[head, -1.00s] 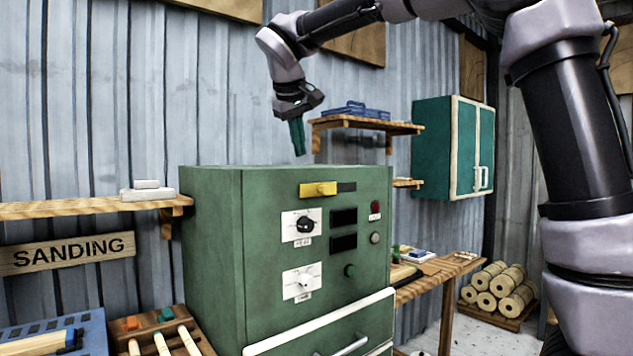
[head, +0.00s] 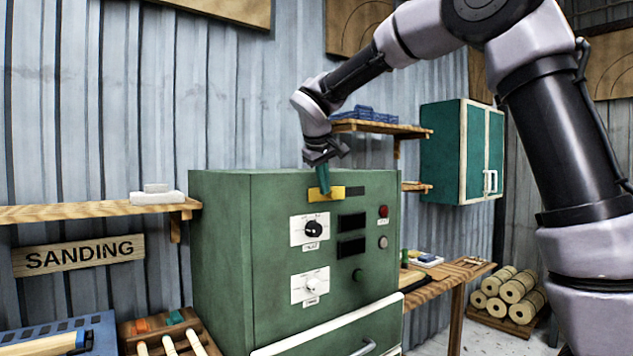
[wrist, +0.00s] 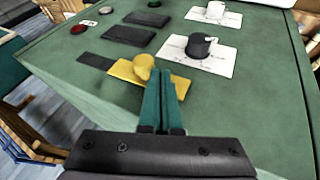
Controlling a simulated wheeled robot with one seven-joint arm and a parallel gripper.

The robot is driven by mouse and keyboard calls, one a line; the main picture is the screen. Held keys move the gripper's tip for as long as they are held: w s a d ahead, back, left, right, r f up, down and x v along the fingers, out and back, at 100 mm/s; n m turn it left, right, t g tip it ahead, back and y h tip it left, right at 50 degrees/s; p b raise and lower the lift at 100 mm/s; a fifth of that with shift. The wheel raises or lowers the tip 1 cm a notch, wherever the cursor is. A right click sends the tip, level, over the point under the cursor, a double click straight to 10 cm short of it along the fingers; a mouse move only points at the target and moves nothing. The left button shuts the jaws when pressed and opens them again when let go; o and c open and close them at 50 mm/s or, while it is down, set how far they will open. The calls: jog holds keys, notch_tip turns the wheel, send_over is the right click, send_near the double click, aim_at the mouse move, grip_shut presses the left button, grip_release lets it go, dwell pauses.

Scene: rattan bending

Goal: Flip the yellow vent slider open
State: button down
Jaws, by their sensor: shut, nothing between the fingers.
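The yellow vent slider (head: 338,192) is on the upper front of the green machine (head: 221,260). It also shows in the wrist view as a flat yellow plate (wrist: 124,70) with a round knob (wrist: 144,63). A dark slot (head: 356,191) is visible to the slider's right in the head view, and to its left in the wrist view. My gripper (head: 324,189) points down at the slider with its green fingers together and empty. In the wrist view its fingertips (wrist: 163,76) are right beside the knob; I cannot tell whether they touch it.
A black dial (head: 313,229) and a white dial (head: 311,285) sit below the slider, with dark displays (head: 352,222) and buttons (head: 383,211) to the right. A wooden shelf (head: 379,127) is on the wall behind my gripper. The space above the machine's left side is clear.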

jog(key=shift+w+d, duration=0.1)
jog(key=w+d, duration=0.4)
jog(key=d, duration=0.1)
jog(key=w+d, duration=0.2)
jog(key=shift+d, duration=0.25)
dwell(0.4)
